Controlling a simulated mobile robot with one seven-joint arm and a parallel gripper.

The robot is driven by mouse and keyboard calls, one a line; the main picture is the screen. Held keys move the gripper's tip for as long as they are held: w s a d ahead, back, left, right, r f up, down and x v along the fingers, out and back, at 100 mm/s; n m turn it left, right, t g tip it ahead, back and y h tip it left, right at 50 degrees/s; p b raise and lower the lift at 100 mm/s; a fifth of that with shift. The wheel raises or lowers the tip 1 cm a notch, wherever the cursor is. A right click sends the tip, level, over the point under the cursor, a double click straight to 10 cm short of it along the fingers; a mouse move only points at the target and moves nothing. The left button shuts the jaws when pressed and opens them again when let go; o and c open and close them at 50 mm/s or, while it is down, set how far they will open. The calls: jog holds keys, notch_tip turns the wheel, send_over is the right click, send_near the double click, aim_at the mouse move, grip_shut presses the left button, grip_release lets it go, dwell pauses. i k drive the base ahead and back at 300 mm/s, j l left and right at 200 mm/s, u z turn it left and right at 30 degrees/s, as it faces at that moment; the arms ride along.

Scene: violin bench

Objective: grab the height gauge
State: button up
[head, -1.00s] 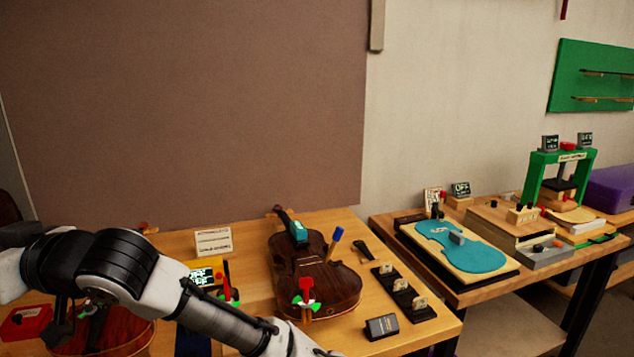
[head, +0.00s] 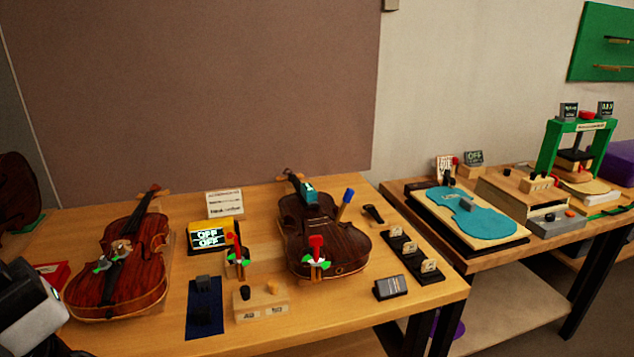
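I cannot tell for certain which thing is the height gauge. A small dark grey block with light markings (head: 390,287) lies near the table's front right corner. A teal piece (head: 308,193) sits on the neck end of the middle violin (head: 325,238). A red, white and green clamp-like tool (head: 317,252) is at that violin's lower end. Part of my arm shows at the lower left edge. My gripper's fingers are not in view.
Another violin (head: 118,265) lies at the left. A yellow box reading OFF (head: 207,237), a wooden block with knobs (head: 261,301) and a black rack with tags (head: 414,254) share the table (head: 350,306). A second bench (head: 480,262) with a teal violin-shaped plate (head: 478,215) stands right.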

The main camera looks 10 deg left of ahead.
aim_at(310, 193)
jog(key=i+l, duration=0.2)
jog(key=l, duration=0.15)
jog(key=i+l, duration=0.2)
jog(key=l, duration=0.15)
jog(key=i+l, duration=0.15)
jog(key=l, duration=0.15)
jog(key=i+l, duration=0.2)
jog(key=l, duration=0.15)
jog(key=u, duration=0.05)
